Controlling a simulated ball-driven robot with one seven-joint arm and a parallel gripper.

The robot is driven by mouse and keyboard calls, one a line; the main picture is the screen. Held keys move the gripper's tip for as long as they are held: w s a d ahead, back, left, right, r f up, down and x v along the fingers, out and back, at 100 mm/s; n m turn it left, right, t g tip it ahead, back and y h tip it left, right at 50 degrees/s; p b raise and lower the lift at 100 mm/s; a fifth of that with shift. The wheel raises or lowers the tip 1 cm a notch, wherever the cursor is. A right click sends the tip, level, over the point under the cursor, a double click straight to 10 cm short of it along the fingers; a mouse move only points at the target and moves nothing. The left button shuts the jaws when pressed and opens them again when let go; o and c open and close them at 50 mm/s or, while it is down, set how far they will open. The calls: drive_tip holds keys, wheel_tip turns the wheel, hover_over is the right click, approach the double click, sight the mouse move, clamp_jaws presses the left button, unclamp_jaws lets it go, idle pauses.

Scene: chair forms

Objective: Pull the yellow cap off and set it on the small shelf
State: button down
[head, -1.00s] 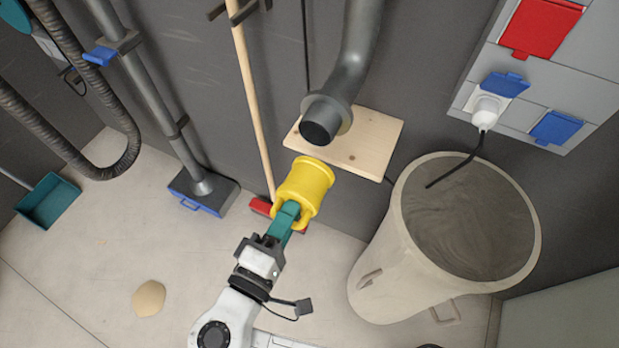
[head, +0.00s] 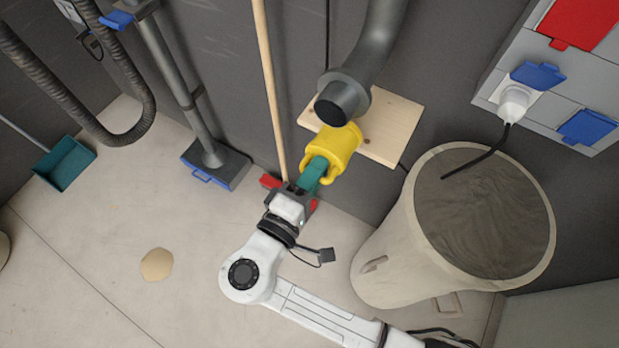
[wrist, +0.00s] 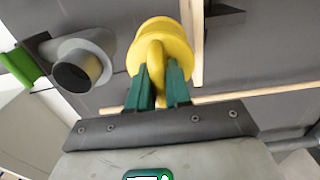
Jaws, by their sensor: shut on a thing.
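The yellow cap (head: 333,146) is off the pipe and held by its grip tab. My gripper (head: 313,172) has its teal fingers shut on that tab; the wrist view shows the fingers (wrist: 159,88) on both sides of it. The grey pipe (head: 343,95) has a bare, dark open end, also in the wrist view (wrist: 78,68). The small wooden shelf (head: 398,122) is on the wall below the pipe. The cap covers its front left part in the head view. In the wrist view the cap (wrist: 160,42) is close beside the shelf edge (wrist: 196,45), on the pipe's side; contact is unclear.
A large bin (head: 395,240) stands right of the shelf. A wooden broom handle (head: 268,75) leans at the wall left of the cap. A socket panel (head: 540,100) with a plugged cable is at upper right. The shelf's right part is bare.

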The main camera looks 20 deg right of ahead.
drive_tip(key=shift+f+b+x, duration=0.2)
drive_tip(key=shift+b+x, duration=0.15)
drive_tip(key=shift+x, duration=2.05)
drive_tip(key=shift+f+b+x, duration=0.15)
drive_tip(key=shift+b+x, duration=0.15)
drive_tip(key=shift+x, duration=2.1)
drive_tip(key=shift+f+b+x, duration=0.2)
drive_tip(key=shift+b+x, duration=0.15)
drive_tip(key=shift+x, duration=2.05)
drive_tip(key=shift+f+b, duration=0.35)
drive_tip(key=shift+b, duration=0.05)
drive_tip(key=c, duration=0.8)
unclamp_jaws()
drive_tip(key=shift+c, duration=0.2)
drive_tip(key=shift+a, duration=0.15)
drive_tip(key=v, duration=1.1)
drive_tip(key=shift+s+a+p, duration=0.3)
